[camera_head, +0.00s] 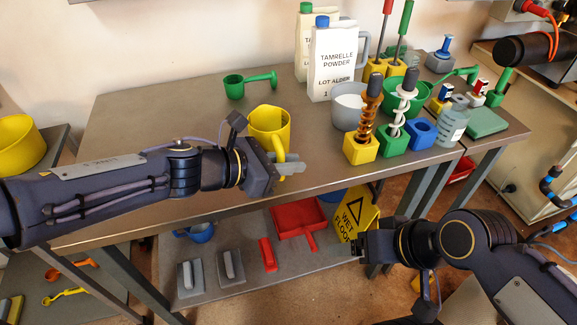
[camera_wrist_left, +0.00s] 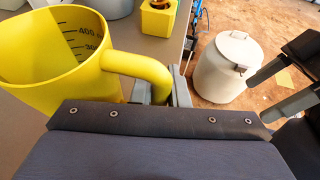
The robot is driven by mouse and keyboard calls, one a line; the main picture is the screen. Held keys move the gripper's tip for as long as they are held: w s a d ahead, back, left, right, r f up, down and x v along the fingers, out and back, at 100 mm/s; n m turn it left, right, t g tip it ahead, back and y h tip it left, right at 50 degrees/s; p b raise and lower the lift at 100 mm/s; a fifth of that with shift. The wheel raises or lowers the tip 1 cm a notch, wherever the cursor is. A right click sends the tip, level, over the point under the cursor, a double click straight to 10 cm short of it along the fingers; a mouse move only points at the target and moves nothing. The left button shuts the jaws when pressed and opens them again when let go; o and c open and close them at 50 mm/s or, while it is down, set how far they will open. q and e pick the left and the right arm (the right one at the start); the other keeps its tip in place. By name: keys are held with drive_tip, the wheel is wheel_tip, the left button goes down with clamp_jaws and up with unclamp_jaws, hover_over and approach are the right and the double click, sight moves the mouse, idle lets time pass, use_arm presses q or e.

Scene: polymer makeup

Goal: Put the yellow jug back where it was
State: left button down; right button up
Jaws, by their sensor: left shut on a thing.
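The yellow jug (camera_head: 269,126) is upright at the front middle of the grey table (camera_head: 190,120) in the head view. My left gripper (camera_head: 290,165) is shut on its handle. In the left wrist view the jug (camera_wrist_left: 50,60) shows its graduation marks inside, and its handle (camera_wrist_left: 140,68) runs down between my fingers (camera_wrist_left: 168,88). I cannot tell whether the jug's base touches the table. My right gripper (camera_head: 358,246) is at the lower right of the head view, away from the table top, and I cannot make out its finger opening.
A green scoop (camera_head: 250,85) lies behind the jug. White powder cartons (camera_head: 332,65), a grey jug (camera_head: 348,105) and a yellow block holding a spring-like tool (camera_head: 360,149) stand to its right. The table's left part is bare. A lower shelf holds a red dustpan (camera_head: 297,218).

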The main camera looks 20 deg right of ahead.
use_arm(q)
drive_tip(key=shift+f, duration=0.2)
drive_tip(key=c, duration=1.4)
unclamp_jaws()
drive_tip(key=shift+r, duration=0.15)
